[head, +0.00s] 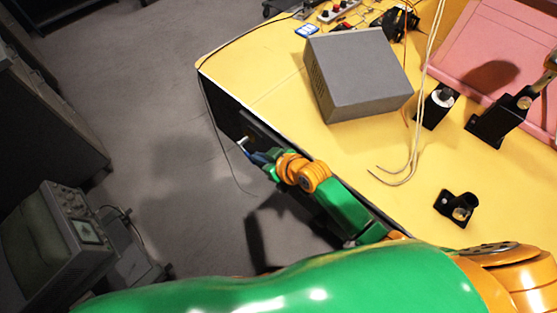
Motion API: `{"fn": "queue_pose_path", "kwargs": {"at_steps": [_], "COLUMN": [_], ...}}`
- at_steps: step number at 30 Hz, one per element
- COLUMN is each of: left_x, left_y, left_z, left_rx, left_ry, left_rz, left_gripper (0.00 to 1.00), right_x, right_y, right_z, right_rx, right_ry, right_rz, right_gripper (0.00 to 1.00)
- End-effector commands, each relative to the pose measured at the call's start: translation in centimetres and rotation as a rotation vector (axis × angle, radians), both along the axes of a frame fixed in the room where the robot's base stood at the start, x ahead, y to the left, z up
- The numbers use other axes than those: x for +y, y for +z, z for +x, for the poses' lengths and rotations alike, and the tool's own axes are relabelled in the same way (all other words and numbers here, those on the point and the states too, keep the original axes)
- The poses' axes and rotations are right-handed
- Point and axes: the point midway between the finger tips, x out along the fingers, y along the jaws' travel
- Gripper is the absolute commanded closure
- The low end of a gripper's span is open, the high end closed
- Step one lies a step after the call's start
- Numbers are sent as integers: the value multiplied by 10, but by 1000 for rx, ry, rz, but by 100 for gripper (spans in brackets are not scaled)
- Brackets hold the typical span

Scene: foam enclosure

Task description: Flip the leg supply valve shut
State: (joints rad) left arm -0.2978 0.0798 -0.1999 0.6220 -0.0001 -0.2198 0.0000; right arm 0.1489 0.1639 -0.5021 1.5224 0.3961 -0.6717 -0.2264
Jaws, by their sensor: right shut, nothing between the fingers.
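My right gripper (257,156) is at the dark front side panel (226,115) of the yellow table, just below the table's edge. It is shut, with nothing seen between its fingers. A small pale metallic piece (243,141) shows at the fingertips against the dark panel; it may be part of the leg supply valve, but it is too small to tell. I cannot tell whether the fingers touch it. My green and orange wrist hides part of the panel. My left gripper is not in view.
A grey box (358,75) stands on the yellow table (270,80). Black brackets (456,207), pale cables (411,150) and a pink panel (490,55) are to the right. An oscilloscope (55,235) stands at lower left. Grey floor (150,100) left of the table is open.

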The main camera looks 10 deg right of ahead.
Motion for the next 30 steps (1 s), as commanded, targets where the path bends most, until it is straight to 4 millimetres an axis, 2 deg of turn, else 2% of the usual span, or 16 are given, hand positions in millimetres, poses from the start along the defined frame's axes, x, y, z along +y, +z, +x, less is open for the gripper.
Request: {"fn": "queue_pose_path", "kwargs": {"at_steps": [1, 2, 3, 12, 17, 25, 26, 30], "left_x": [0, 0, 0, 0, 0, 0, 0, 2], "left_y": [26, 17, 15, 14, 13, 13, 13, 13], "left_z": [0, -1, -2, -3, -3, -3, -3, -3], "left_rx": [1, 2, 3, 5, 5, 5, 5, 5], "left_ry": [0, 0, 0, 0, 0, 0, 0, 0], "left_rz": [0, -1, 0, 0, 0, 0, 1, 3], "left_gripper": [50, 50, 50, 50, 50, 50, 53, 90], "right_x": [0, -7, -13, -48, -55, -56, -56, -60], "right_y": [25, 16, 16, 32, 37, 38, 38, 31], "right_z": [1, -8, -16, -66, -76, -77, -77, -77], "right_rx": [2, 3, 2, 3, 3, 1, 1, 13], "right_ry": [-1, -3, -1, -1, -1, -1, -1, -15], "right_rz": [-1, -2, -2, -3, 0, 0, 0, -7], "right_gripper": [100, 100, 100, 100, 100, 100, 100, 100]}}
